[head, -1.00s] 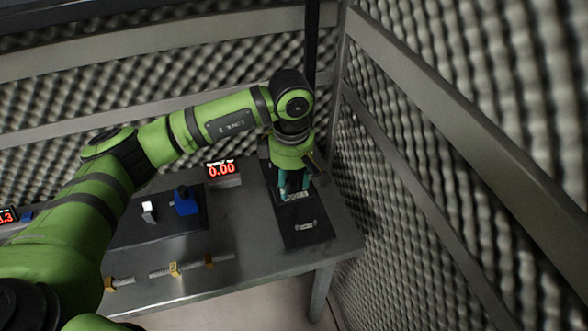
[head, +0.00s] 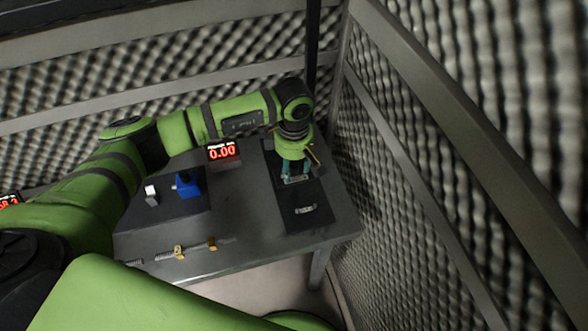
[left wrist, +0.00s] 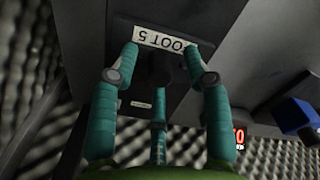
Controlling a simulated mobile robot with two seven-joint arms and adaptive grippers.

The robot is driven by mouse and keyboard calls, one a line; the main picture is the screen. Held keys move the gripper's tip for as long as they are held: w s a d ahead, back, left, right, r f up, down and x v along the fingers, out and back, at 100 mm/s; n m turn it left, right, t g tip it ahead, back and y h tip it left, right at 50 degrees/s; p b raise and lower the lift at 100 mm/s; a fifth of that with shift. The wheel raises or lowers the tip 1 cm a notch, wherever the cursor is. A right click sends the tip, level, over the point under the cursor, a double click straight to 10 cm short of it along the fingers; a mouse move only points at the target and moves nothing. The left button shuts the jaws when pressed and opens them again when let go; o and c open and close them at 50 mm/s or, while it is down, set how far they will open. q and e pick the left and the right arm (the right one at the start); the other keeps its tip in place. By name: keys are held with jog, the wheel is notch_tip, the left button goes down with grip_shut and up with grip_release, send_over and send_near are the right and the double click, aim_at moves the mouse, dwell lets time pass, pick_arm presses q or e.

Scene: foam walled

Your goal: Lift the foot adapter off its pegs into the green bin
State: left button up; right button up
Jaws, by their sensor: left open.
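My left gripper (head: 294,173), with teal fingers, is over the far half of a black board at the right end of the table. The fingers are spread and point down. In the left wrist view, the spread fingers (left wrist: 160,75) stand around a dark rounded piece (left wrist: 166,68), which looks like the foot adapter. No green bin shows. My right gripper is not in view.
A display reading 0.00 (head: 223,153) stands left of the board. A blue block (head: 188,186) and a small white piece (head: 151,194) sit on a dark mat. A rod with yellow clamps (head: 179,252) lies along the front edge. Foam walls close in behind and right.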

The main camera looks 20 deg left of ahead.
pick_arm(q)
grip_shut()
jog(key=shift+r, duration=0.1)
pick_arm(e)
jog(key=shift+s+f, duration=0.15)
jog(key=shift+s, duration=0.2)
